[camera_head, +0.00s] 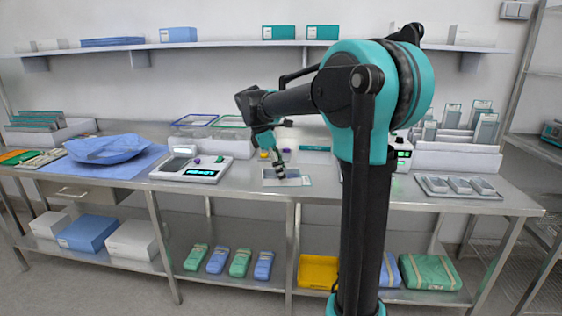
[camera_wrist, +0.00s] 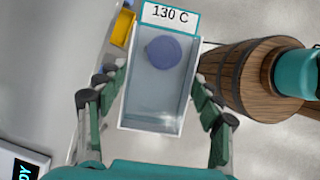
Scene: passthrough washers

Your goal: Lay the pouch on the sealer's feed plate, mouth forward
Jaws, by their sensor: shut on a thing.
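The pouch is a flat, clear pocket (camera_wrist: 155,100) with a white rim and a "130 C" label at its far end. A round purple-blue disc (camera_wrist: 162,52) shows in it near that end. My gripper (camera_wrist: 158,82) has one green finger along each long side of the pouch and is shut on it. In the head view my gripper (camera_head: 280,173) points down at the pouch (camera_head: 294,181), low over the bench; I cannot tell if they touch the bench. A white machine with a green display (camera_head: 404,155), perhaps the sealer, is mostly hidden behind my arm.
A white device with a lit display (camera_head: 190,168) stands left of my gripper. A tray of packs (camera_head: 458,186) lies at right.

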